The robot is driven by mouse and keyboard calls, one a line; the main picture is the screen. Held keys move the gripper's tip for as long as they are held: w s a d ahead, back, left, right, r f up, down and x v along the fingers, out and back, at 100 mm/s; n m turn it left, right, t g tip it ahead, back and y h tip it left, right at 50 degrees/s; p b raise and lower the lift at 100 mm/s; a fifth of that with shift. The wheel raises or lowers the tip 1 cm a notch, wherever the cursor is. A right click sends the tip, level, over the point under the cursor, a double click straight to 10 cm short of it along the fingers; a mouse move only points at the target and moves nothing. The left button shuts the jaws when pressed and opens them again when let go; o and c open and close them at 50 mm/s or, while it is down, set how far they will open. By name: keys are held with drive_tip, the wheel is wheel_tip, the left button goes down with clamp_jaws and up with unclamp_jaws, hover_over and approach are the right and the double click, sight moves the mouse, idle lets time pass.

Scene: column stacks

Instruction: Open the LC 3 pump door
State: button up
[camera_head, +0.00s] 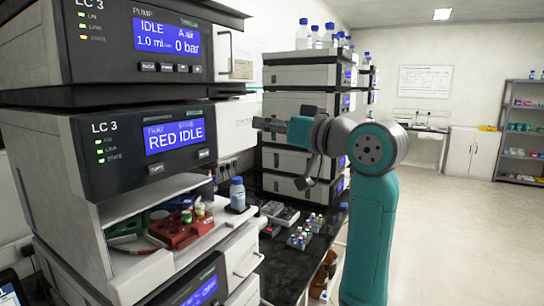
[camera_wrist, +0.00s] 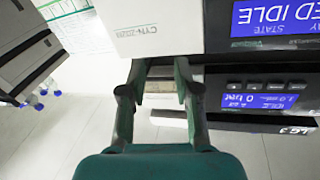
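The LC 3 pump (camera_head: 160,45) is the upper unit at the left in the head view, with a blue screen reading IDLE and 0 bar. A dark handle (camera_head: 231,52) stands at its right side, on a light front part seen nearly edge-on. In the wrist view, which is upside down, the pump (camera_wrist: 262,100) is at the right. My gripper (camera_head: 278,152) is in front of the stack, right of and lower than the handle. Its fingers are apart and empty in the wrist view (camera_wrist: 160,68). I cannot tell whether they touch anything.
Under the pump, another LC 3 unit (camera_head: 140,145) reads RED IDLE; its white front panel (camera_head: 236,126) is close to my gripper. A blue-capped bottle (camera_head: 237,193) stands below. Another instrument stack (camera_head: 300,78) is behind my arm. The floor (camera_head: 455,240) at right is clear.

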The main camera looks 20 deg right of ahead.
wheel_tip(320, 180, down, 7)
drive_tip(key=m, duration=0.1)
drive_tip(key=shift+w+d+r, duration=0.15)
drive_tip(key=shift+w, duration=0.15)
idle(0.4)
